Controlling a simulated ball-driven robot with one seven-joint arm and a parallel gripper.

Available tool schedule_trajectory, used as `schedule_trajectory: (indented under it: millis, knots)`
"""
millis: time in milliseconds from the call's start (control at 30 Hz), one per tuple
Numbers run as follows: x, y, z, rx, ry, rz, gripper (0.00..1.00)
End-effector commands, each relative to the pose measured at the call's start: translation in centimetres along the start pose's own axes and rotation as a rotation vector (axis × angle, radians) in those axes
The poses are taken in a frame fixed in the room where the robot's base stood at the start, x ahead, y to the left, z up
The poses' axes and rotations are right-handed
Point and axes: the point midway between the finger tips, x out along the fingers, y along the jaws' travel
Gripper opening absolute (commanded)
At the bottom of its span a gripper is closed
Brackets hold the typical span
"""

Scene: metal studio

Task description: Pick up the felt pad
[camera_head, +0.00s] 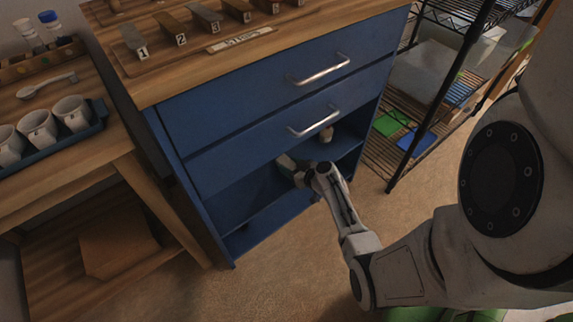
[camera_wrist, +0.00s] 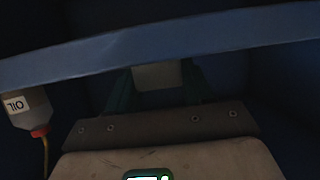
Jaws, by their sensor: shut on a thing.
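My gripper (camera_head: 290,170) reaches into the open shelf space below the drawers of the blue cabinet. In the wrist view my gripper (camera_wrist: 158,88) shows dark teal fingers shut on a small pale grey block-like piece, which I take to be the felt pad (camera_wrist: 158,76). Part of the pad is hidden behind a blue board edge that crosses the wrist view. In the head view the gripper and the shadow hide most detail, and I cannot make out the pad clearly there.
The blue cabinet (camera_head: 250,125) has two handled drawers above the shelf. An oil bottle (camera_wrist: 20,110) stands beside my gripper, appearing upside down in the wrist view. A wire rack (camera_head: 395,165) stands to the right. A tray of cups (camera_head: 75,140) is at left. Open floor lies in front.

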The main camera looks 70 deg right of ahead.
Motion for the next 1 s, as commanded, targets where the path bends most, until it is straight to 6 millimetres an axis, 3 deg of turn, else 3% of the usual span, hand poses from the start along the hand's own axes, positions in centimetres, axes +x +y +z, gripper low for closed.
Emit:
schedule_trajectory:
  millis: [233,533,733,833,1000]
  knots:
    - [0.0,0.0,0.0,0.0,0.0,0.0,0.21]
    - [-0.1,0.0,-0.3,-0.001,0.001,0.0,0.21]
    - [-0.8,0.0,-2.0,-0.002,0.002,0.0,0.21]
    - [-1.5,-0.1,-3.6,-0.002,0.001,0.0,0.21]
    - [-5.2,1.3,-5.6,0.0,0.003,0.002,0.21]
